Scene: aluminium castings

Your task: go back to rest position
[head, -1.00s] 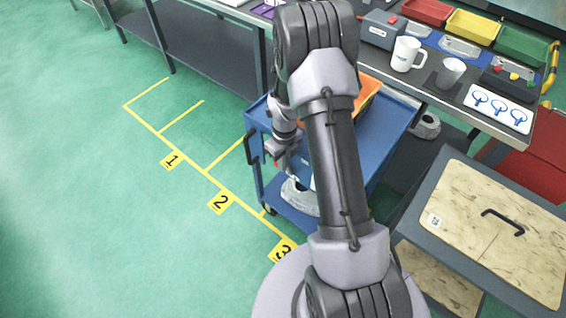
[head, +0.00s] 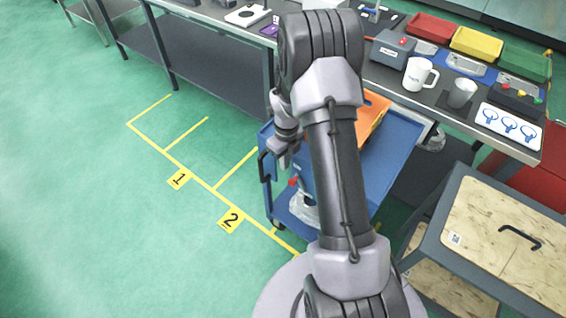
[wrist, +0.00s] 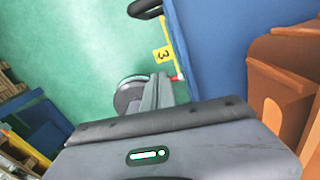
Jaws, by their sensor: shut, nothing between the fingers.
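My arm rises through the middle of the head view and bends back down on its left side. My gripper (head: 284,158) hangs at the left edge of the blue cart (head: 398,170), with its jaws small and partly hard to make out. In the wrist view my gripper (wrist: 160,92) is shut and empty, pointing at the green floor beside the blue cart wall (wrist: 205,50). No object is held.
An orange bin (head: 374,118) sits on the cart, partly behind my arm. The long workbench (head: 445,108) behind carries a white mug (head: 416,76), a grey cup (head: 461,93) and coloured trays. A wood-topped cabinet (head: 500,215) stands at right. The left floor is free.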

